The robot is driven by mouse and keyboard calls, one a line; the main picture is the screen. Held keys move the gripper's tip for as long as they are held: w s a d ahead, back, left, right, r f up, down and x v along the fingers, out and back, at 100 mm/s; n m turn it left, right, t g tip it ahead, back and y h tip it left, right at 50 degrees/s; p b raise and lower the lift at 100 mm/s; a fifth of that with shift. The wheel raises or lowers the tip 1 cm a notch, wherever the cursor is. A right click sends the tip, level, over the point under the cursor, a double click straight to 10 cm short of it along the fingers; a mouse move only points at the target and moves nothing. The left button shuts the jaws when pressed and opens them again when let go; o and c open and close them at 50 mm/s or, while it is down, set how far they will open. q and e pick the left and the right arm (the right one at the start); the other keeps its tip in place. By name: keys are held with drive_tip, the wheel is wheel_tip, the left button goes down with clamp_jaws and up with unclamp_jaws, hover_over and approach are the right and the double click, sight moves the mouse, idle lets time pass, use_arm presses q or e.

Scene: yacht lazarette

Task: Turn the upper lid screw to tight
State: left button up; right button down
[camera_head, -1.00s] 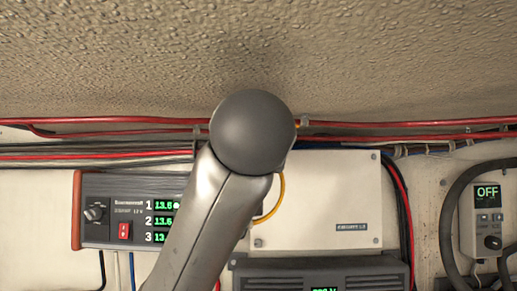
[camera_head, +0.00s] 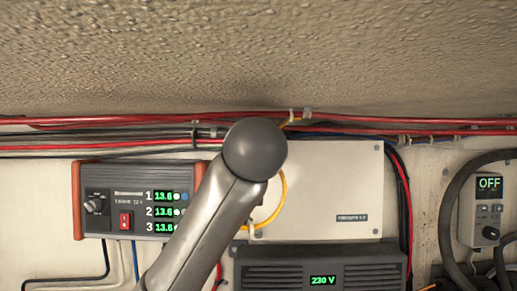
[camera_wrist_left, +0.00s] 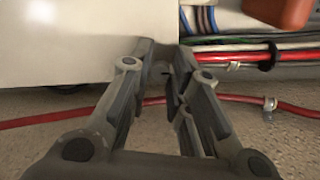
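A pale box with a flat lid (camera_head: 330,190) is on the wall right of centre in the head view. A small screw-like spot (camera_head: 258,233) shows near its lower left corner. My arm covers its upper left corner, and I cannot make out an upper lid screw. My left gripper (camera_wrist_left: 167,55) shows in the left wrist view with its fingers apart and nothing clearly held. A pale flat surface (camera_wrist_left: 70,45), perhaps the box, is beside it, with a dark rounded thing (camera_wrist_left: 68,88) at its edge. My right gripper is not in view.
Red and black cables (camera_head: 90,122) run along the wall under the rough ceiling (camera_head: 250,60). A meter panel (camera_head: 110,205) is left, a dark 230 V unit (camera_head: 320,265) is below the box, and a control reading OFF (camera_head: 482,210) is right. A red cable (camera_wrist_left: 230,98) passes near my left gripper.

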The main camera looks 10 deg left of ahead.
use_arm(q)
drive_tip(key=shift+s, duration=0.1)
clamp_jaws()
drive_tip(key=m+b, duration=0.3)
drive_tip(key=m, duration=1.4)
drive_tip(key=shift+d+m+b, duration=0.1)
drive_tip(key=shift+m+b, duration=0.2)
drive_tip(key=shift+m, duration=0.1)
drive_tip(key=shift+f, duration=0.15)
drive_tip(key=shift+o, duration=2.4)
unclamp_jaws()
drive_tip(key=shift+o, duration=0.5)
drive_tip(key=shift+d, duration=0.1)
